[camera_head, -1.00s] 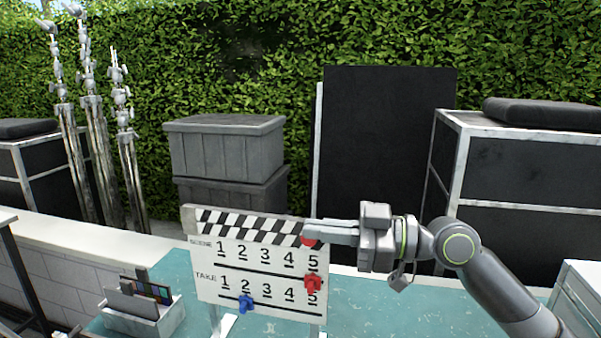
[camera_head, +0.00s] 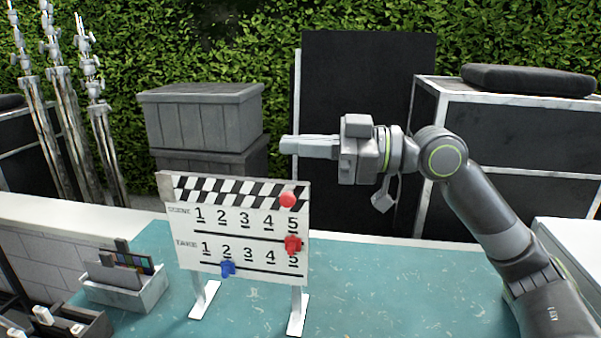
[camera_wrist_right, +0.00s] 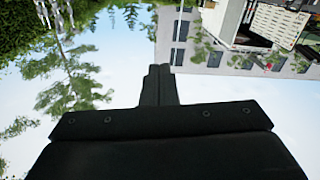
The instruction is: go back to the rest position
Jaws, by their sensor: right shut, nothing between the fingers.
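My right gripper (camera_head: 282,144) is in the air above the right end of the clapperboard. Its fingers are together and point left, with nothing between them. It is apart from the board. In the right wrist view its shut fingers (camera_wrist_right: 158,82) show against sky. The clapperboard (camera_head: 240,223) stands upright on two white feet on the teal table top (camera_head: 380,290). A red knob (camera_head: 288,199) is at its striped top right. My left gripper is not in view.
A grey holder (camera_head: 125,285) with cards stands left of the board. Behind the table are grey crates (camera_head: 205,120), a tall black panel (camera_head: 370,70) and black cases (camera_head: 510,140). Metal stands (camera_head: 70,110) rise at the left. The table right of the board is clear.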

